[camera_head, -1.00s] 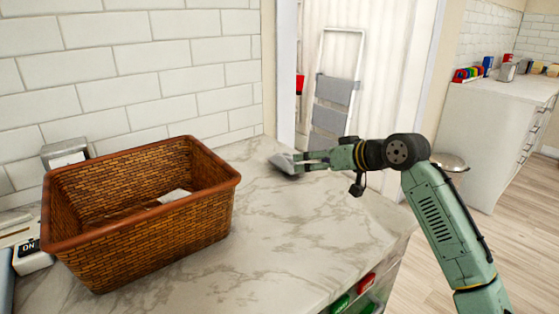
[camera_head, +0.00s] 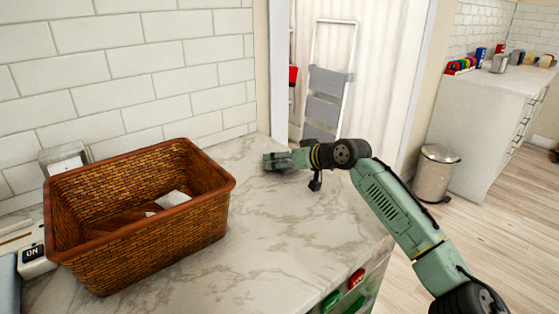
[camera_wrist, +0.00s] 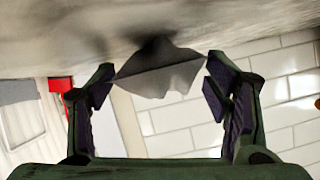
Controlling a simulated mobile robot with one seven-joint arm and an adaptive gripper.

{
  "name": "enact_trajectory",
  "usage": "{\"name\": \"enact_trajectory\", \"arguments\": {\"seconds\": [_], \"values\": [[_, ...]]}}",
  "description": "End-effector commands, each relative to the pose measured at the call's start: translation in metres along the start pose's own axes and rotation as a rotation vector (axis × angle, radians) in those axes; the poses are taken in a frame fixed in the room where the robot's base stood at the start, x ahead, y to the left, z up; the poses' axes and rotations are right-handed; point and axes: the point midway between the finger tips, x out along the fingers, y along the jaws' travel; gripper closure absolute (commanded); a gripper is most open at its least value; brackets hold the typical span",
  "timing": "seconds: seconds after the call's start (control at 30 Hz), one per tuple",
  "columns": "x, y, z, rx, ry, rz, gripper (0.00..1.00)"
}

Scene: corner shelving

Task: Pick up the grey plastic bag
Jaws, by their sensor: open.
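The grey plastic bag (camera_wrist: 163,75) shows in the wrist view, a crumpled grey piece against the marble counter. It lies between the two fingertips of my gripper (camera_wrist: 160,82), which are apart on either side of it. Its left and right tips come close to the fingers; I cannot tell whether they touch. In the head view my gripper (camera_head: 272,161) is low over the far right part of the counter, and the bag is hidden there behind the fingers.
A brown wicker basket (camera_head: 140,245) with whitish items (camera_head: 173,199) inside stands left of my gripper on the marble counter (camera_head: 270,240). A tiled wall (camera_head: 150,65) rises behind. A steel bin (camera_head: 436,173) stands on the floor at right. The counter between basket and arm is clear.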

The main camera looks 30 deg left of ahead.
Motion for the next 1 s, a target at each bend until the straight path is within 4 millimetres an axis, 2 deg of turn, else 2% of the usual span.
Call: {"name": "enact_trajectory", "arguments": {"seconds": [0.07,0.7,1.0], "values": [[-0.0001,0.0000,0.0002,0.000,0.000,0.000,0.29],[-0.0005,0.0000,0.0002,0.000,0.000,0.000,0.71],[-0.0009,-0.0003,-0.0009,-0.001,0.000,0.000,0.72]]}}
